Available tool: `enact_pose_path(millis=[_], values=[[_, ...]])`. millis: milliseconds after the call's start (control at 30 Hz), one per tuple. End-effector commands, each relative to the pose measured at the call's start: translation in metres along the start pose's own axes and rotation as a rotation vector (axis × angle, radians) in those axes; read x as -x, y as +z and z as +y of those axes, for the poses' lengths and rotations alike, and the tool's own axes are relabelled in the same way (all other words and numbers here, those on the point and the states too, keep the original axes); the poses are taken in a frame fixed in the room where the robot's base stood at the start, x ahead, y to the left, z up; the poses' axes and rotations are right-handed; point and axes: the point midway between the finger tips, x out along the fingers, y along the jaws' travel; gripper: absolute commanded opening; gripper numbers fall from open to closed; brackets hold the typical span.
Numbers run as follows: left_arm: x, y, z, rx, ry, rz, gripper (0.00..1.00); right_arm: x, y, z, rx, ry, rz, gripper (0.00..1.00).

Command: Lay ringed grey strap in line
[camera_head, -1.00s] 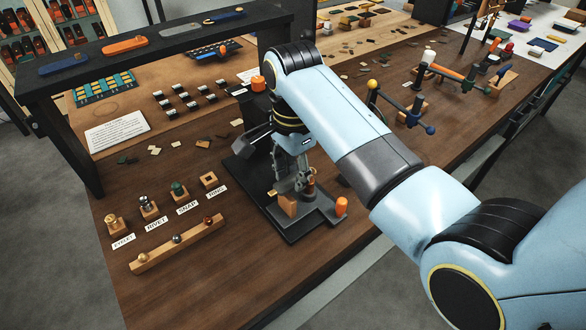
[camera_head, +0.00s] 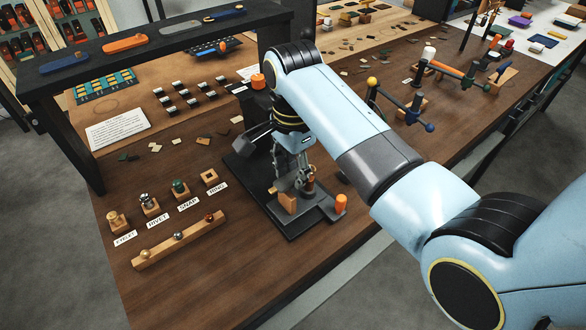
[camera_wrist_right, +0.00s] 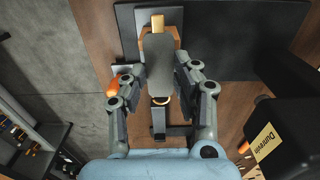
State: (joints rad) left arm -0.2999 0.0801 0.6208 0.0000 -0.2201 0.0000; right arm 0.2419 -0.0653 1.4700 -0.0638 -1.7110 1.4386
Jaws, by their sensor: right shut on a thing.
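In the right wrist view, a dark grey strap (camera_wrist_right: 159,58) with a rounded far end and a brass ring (camera_wrist_right: 160,100) at its near end lies between the fingers of my right gripper (camera_wrist_right: 162,76). The fingers are shut on its sides. A wooden block (camera_wrist_right: 160,32) with a pale top shows beyond and under the strap's far end. In the head view, my right gripper (camera_head: 298,172) is low over the black press base (camera_head: 290,222), and the strap is hard to make out there. Whether the strap touches the block cannot be told. My left gripper is not in view.
An orange button (camera_head: 340,203) stands at the base's right corner. A wooden rail (camera_head: 180,240) and labelled posts lie to the left. The black shelf (camera_head: 130,58) carries several straps. Bare table lies in front of the press base.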

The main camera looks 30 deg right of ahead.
Motion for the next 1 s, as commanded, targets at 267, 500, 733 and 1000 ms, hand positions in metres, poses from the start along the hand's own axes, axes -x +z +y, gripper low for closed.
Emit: enact_pose_path(millis=[267, 500, 733, 1000], values=[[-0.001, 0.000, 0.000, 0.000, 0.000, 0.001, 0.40, -0.006, 0.000, 0.000, 0.000, 0.001, 0.000, 0.05], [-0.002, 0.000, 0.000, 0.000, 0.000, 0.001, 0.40, -0.012, 0.000, 0.000, 0.000, 0.001, 0.000, 0.05], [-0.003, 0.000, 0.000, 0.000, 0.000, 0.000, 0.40, -0.018, 0.000, 0.000, 0.000, 0.001, 0.000, 0.05], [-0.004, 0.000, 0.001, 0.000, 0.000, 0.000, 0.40, -0.025, 0.000, 0.000, 0.000, 0.000, 0.000, 0.05]])
